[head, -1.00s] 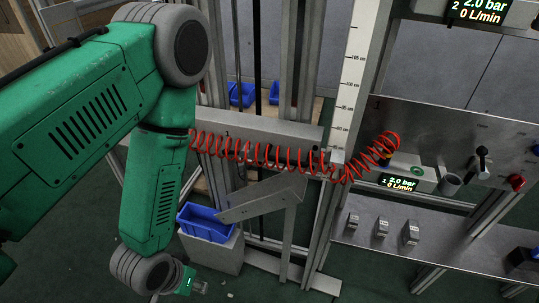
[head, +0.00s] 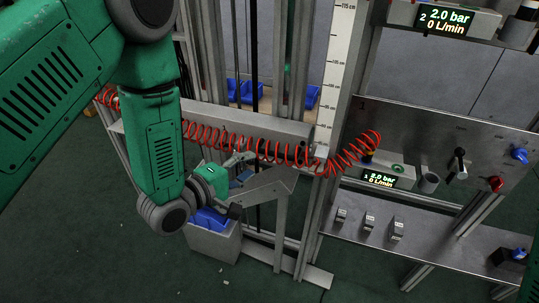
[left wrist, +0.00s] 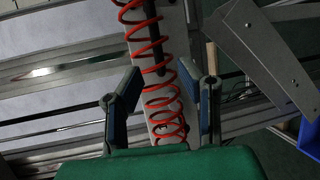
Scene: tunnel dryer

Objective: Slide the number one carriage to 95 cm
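The number one carriage (head: 255,127) is a grey horizontal beam across upright rails, with a red coiled hose (head: 290,152) along it. Its right end meets a white vertical scale (head: 331,85); the level is too small to read. My left gripper (head: 243,171) is just below and in front of the beam, above a slanted grey bracket (head: 262,196). In the left wrist view, the gripper (left wrist: 163,92) is open, with its blue-padded fingers on either side of the beam (left wrist: 172,30) and hose (left wrist: 150,45). Contact cannot be told.
A blue bin (head: 208,221) sits on a grey box below my left wrist. A panel marked 1 (head: 430,140) with a black lever (head: 459,163) and red and blue knobs stands right of the scale.

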